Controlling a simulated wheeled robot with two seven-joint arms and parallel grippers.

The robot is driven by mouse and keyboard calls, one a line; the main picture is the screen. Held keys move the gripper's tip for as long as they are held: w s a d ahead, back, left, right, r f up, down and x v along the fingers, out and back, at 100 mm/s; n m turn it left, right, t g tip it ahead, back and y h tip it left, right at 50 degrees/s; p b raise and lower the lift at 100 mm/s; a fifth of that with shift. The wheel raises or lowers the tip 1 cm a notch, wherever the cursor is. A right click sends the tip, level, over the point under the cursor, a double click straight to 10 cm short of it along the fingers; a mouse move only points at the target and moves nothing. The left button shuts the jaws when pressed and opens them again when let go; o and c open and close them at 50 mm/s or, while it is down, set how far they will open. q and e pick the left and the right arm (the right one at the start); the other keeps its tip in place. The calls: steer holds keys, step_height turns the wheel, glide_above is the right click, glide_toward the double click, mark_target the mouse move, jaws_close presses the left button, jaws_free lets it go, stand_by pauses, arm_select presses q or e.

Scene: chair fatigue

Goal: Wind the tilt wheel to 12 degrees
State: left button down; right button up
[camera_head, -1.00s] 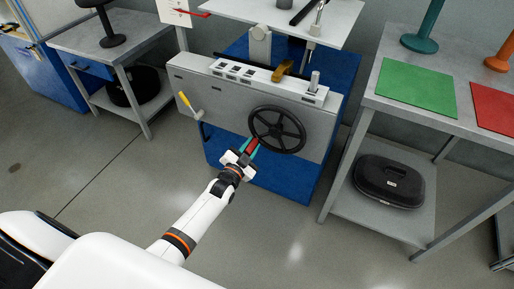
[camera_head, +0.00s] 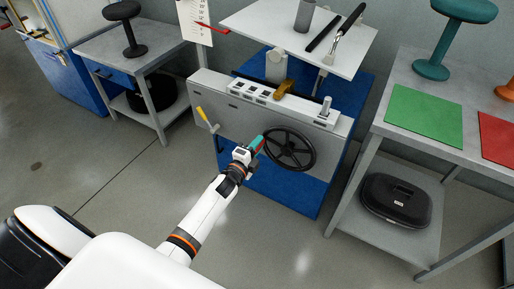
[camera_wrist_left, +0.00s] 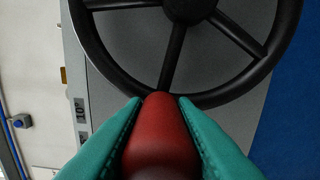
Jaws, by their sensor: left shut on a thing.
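The black spoked tilt wheel (camera_head: 289,149) is on the front of the grey machine. In the left wrist view its rim and spokes (camera_wrist_left: 188,10) fill the top. A red knob (camera_wrist_left: 160,135) sits at its rim, between the teal fingers of my left gripper (camera_head: 258,145), which is shut on it. In the head view the gripper is at the wheel's left side. A white scale board (camera_head: 196,18) with a red pointer (camera_head: 212,28) stands behind; its marks are too small to read. My right gripper is not in view.
A white tabletop (camera_head: 262,25) above the machine bears a grey cylinder and dark bars. A yellow-handled crank (camera_head: 203,117) is left of the wheel. A grey bench (camera_head: 375,112) with green and red mats stands right. The floor in front is clear.

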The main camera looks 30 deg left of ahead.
mark_target(276, 130)
arm_select(q)
steer(key=shift+d+r+m, duration=0.25)
steer(key=shift+r+m, duration=0.55)
steer(key=shift+m, duration=0.1)
steer(key=r+m, duration=0.1)
steer(key=d+m, duration=0.1)
steer(key=shift+r+m+p, duration=0.3)
steer(key=shift+r+m, duration=0.1)
steer(key=shift+s+d+r+m, duration=0.1)
steer(key=shift+d+r+m, duration=0.35)
steer(key=shift+m, duration=0.35)
steer(key=shift+d+r+m, duration=0.6)
steer(key=shift+d+m, duration=0.1)
steer(key=shift+m, duration=0.5)
steer(key=shift+d+r+m, duration=0.15)
steer(key=shift+d+m, duration=0.1)
steer(key=shift+m, duration=0.15)
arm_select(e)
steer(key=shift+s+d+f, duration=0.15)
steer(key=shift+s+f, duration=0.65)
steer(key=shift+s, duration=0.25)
arm_select(q)
steer(key=shift+d, duration=0.1)
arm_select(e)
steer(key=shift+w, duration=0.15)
